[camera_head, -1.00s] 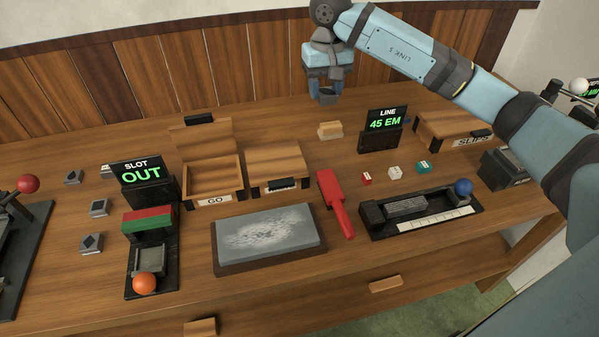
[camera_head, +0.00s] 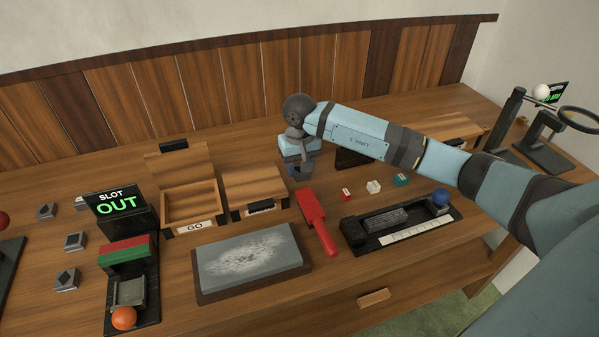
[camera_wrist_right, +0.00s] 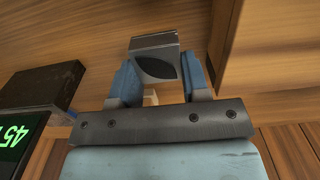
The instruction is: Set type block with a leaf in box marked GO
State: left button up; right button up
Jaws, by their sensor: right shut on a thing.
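My right gripper (camera_head: 301,175) is low over the table, behind the red-handled tool and beside the closed wooden box. In the right wrist view it is shut on a grey type block (camera_wrist_right: 156,60) with a dark leaf shape on its face. The block sits between the blue fingertips. In the head view the block is hardly visible. The box marked GO (camera_head: 193,228) stands left of the gripper with its lid raised, and its inside looks empty. My left gripper is not in view.
A closed wooden box (camera_head: 252,184) stands between the GO box and my gripper. In front lie a grey stone slab (camera_head: 250,262), a red tool (camera_head: 312,208) and a black composing tray (camera_head: 400,227). The OUT sign (camera_head: 117,204) and several grey blocks are at the left.

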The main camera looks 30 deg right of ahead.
jog(key=shift+f, duration=1.25)
jog(key=shift+f, duration=0.2)
jog(key=o, duration=1)
jog(key=shift+o, duration=0.2)
